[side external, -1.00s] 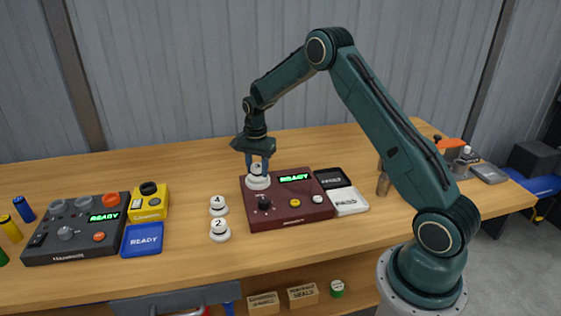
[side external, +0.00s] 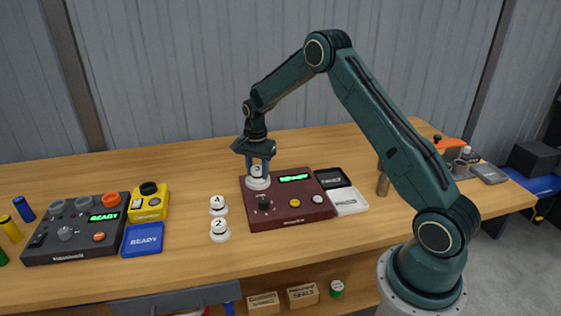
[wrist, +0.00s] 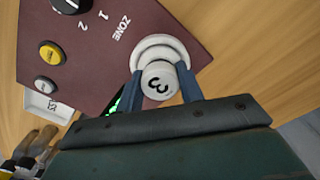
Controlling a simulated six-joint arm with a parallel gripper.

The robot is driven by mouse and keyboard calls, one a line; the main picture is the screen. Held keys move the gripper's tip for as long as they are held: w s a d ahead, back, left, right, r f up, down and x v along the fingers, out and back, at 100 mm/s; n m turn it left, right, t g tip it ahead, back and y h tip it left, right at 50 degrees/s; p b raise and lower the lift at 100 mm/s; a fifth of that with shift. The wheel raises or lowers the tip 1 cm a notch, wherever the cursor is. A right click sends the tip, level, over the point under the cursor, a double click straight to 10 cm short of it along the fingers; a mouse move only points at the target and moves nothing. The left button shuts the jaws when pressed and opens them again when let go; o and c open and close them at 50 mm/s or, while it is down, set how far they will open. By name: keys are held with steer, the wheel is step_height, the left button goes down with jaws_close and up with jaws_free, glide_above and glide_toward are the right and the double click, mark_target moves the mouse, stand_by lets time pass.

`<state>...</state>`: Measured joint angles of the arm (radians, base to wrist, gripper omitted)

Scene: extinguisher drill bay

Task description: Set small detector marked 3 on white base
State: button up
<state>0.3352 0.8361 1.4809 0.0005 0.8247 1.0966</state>
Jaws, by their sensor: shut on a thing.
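The small white detector marked 3 (side external: 257,171) is between the blue fingers of my gripper (side external: 258,163), which is shut on it. In the wrist view the detector (wrist: 158,88) shows its black 3 between both fingertips (wrist: 160,74). The white base (side external: 257,184) is at the back left corner of the dark red panel (side external: 290,214). The detector is upright right over the base, and the two overlap in both views. I cannot tell whether it is fully seated. The round base (wrist: 165,46) also shows beyond the detector in the wrist view.
Detectors marked 4 (side external: 217,203) and 2 (side external: 219,229) stand on white bases left of the red panel. A grey panel (side external: 75,230), yellow unit (side external: 149,203) and blue card (side external: 143,239) are further left. A white tray (side external: 348,203) is right of the red panel.

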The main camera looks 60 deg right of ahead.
mark_target(257, 168)
steer(key=shift+f, duration=0.15)
steer(key=o, duration=0.7)
steer(key=shift+o, duration=0.2)
step_height(257, 168, up, 11)
stand_by(1.3)
stand_by(0.4)
